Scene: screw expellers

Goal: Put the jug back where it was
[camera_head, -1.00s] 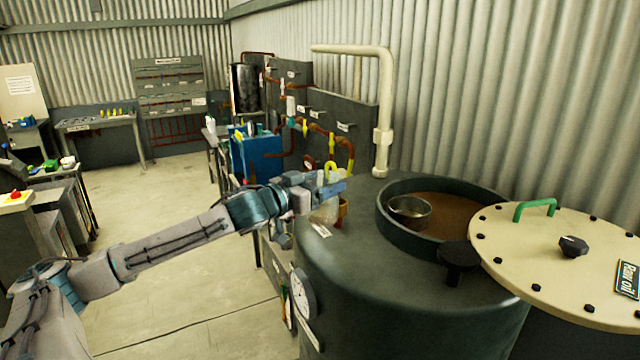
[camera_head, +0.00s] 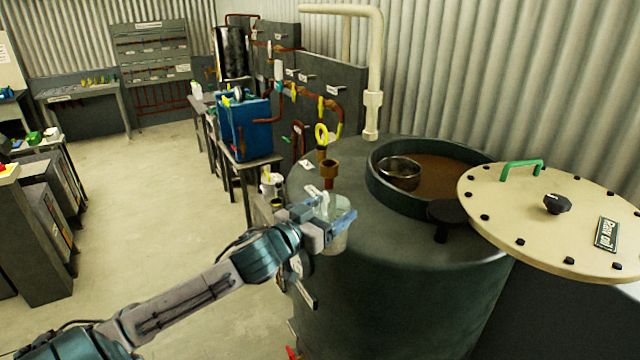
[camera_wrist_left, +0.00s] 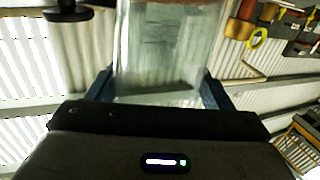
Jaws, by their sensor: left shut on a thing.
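The jug (camera_head: 338,238) is clear and see-through. My left gripper (camera_head: 338,215) is shut on it, at the near left side of the dark tank (camera_head: 400,290) in the head view. The blue fingers cover part of the jug. In the left wrist view the jug (camera_wrist_left: 165,45) fills the space between the two fingers of my left gripper (camera_wrist_left: 158,90). I cannot tell whether the jug touches the tank. My right gripper is not in view.
A brown pipe fitting (camera_head: 329,172) and a yellow-handled valve (camera_head: 321,134) stand just behind the jug. The tank's open mouth holds brown contents and a metal pot (camera_head: 400,175). A cream lid (camera_head: 535,235) is at right. A blue container (camera_head: 245,128) stands on a table behind.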

